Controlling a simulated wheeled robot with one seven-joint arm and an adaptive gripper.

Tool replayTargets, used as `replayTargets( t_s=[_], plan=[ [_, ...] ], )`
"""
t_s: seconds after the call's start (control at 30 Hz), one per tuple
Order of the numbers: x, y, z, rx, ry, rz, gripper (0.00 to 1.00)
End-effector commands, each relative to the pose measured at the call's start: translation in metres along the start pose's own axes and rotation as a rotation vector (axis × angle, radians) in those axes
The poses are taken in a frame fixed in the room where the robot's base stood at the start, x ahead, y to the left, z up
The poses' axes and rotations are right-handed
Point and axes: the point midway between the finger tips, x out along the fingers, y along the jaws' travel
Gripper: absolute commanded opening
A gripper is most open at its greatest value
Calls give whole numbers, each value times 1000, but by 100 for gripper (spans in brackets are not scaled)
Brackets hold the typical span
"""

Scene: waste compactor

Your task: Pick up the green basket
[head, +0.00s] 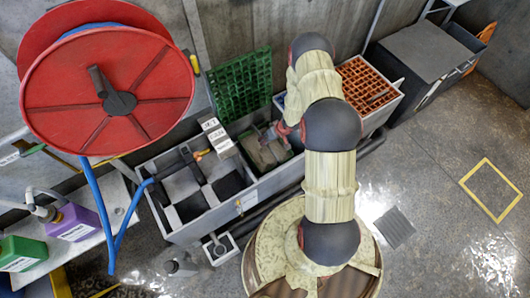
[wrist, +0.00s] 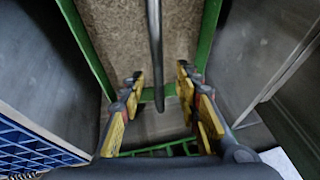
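A green grid-walled basket panel (head: 240,85) stands upright at the back of the grey station in the head view. In the wrist view, a green frame (wrist: 88,45) edges a speckled beige surface, with a green lattice (wrist: 175,149) below. I cannot tell whether this is the same basket. My gripper (wrist: 160,74) is open, its yellow-and-red fingers apart on either side of a dark rod (wrist: 154,45). Neither finger clearly touches anything. In the head view my gripper (head: 283,131) is low over the station's middle compartment, partly hidden by my arm.
An orange grid basket (head: 367,84) sits in the station right of my arm. A blue grid (wrist: 35,145) is at the wrist view's lower left. A red hose reel (head: 150,85) and blue hose (head: 104,212) stand at left. Open floor (head: 440,215) lies to the right.

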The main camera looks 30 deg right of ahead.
Motion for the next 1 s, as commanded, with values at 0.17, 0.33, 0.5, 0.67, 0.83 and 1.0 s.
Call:
replayTargets(
  t_s=[0.17, 0.33, 0.5, 0.67, 0.83, 1.0],
  plan=[
    [30, 3, 3, -3, -2, -1, 33],
    [42, 3, 2, -1, -1, 0, 33],
    [41, 3, 1, -1, 0, 0, 33],
    [41, 3, 1, -1, -1, 0, 25],
    [41, 3, 1, -1, -1, 0, 15],
    [41, 3, 1, -1, -1, 0, 5]
  ],
)
